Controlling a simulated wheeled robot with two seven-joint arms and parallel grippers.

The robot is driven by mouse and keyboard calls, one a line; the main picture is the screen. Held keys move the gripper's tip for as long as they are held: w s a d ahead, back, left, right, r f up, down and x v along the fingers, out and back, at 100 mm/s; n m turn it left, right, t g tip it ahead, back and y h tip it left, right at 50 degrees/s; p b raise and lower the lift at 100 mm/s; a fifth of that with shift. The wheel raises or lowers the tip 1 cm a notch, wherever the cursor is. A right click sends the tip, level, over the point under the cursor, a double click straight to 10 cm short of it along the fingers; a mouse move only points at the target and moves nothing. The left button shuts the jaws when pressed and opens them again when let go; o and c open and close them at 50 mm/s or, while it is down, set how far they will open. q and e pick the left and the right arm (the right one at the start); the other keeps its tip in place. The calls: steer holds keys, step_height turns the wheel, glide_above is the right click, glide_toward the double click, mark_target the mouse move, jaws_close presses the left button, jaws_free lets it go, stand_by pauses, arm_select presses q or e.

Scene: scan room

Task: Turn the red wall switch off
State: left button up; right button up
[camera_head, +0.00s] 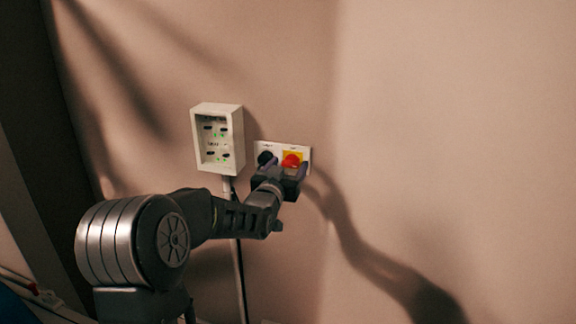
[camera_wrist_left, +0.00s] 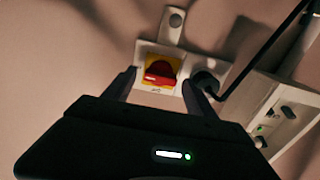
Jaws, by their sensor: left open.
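The red switch (camera_head: 291,160) is a red knob on a yellow square, set in a white wall plate (camera_head: 304,152). In the left wrist view the red knob (camera_wrist_left: 160,70) shows between my fingers, with its yellow backing (camera_wrist_left: 150,61) around it. My left gripper (camera_head: 287,170) is open in front of the plate, with one finger on each side of the knob. I cannot tell whether the fingers touch the knob. The left gripper also shows in the left wrist view (camera_wrist_left: 160,85). My right gripper is not in view.
A black round knob or plug (camera_head: 265,158) sits on the plate left of the switch. A white box (camera_head: 217,138) with green lights hangs farther left, with a cable (camera_head: 240,270) running down. The wall right of the plate is bare.

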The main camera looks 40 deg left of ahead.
arm_select(q)
steer(key=c, duration=1.4)
